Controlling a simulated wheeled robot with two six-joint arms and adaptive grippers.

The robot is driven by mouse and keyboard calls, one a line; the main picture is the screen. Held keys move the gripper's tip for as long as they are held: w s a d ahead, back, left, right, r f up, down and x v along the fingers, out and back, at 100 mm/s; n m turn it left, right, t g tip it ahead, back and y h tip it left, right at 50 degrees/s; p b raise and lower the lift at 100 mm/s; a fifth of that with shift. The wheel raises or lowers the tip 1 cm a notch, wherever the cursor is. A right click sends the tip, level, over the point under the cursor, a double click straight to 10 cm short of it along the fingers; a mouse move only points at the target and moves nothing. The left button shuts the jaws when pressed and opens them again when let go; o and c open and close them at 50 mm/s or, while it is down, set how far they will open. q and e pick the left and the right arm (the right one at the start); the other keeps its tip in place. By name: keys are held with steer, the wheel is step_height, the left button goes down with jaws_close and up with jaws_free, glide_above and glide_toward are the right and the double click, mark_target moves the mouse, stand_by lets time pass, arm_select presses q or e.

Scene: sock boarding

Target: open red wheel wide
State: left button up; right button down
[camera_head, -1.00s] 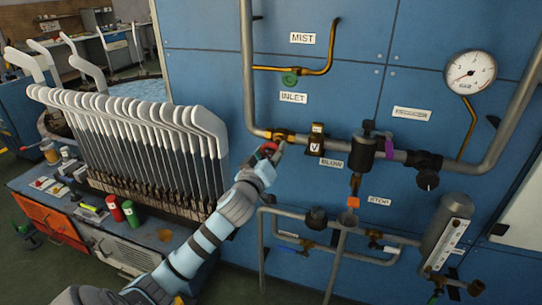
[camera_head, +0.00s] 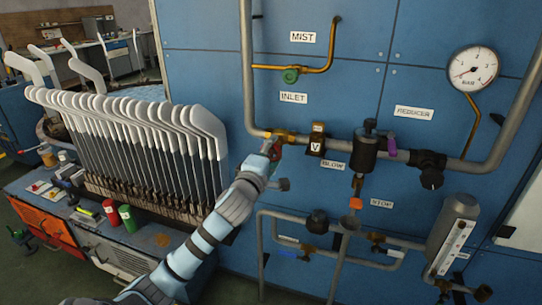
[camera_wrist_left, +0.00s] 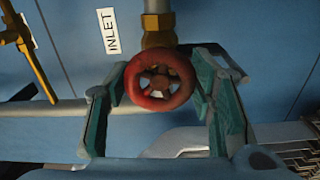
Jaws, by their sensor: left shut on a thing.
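The red wheel (camera_wrist_left: 160,84) is a small spoked handwheel on a brass stem. It shows in the middle of the left wrist view, beside the INLET label. In the head view only a bit of its red (camera_head: 277,153) shows, at the left end of the main grey pipe, near the brass fitting (camera_head: 281,136). My left gripper (camera_head: 271,150) is at the wheel. In the left wrist view its green-padded fingers (camera_wrist_left: 160,79) are shut on the wheel's rim from both sides. My right gripper is not in view.
A green wheel (camera_head: 291,75) sits above the INLET label (camera_head: 293,97). A rack of white-topped boards (camera_head: 125,110) stands close to the left of my arm.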

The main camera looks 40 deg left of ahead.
arm_select(q)
steer(key=shift+n+b, duration=0.4)
steer(key=shift+n, duration=1.2)
steer(key=o, duration=1.2)
steer(key=shift+c, duration=0.2)
steer(key=shift+s, duration=0.1)
steer(key=v, duration=1.1)
steer(key=shift+s+d, duration=0.2)
steer(key=shift+s, duration=0.15)
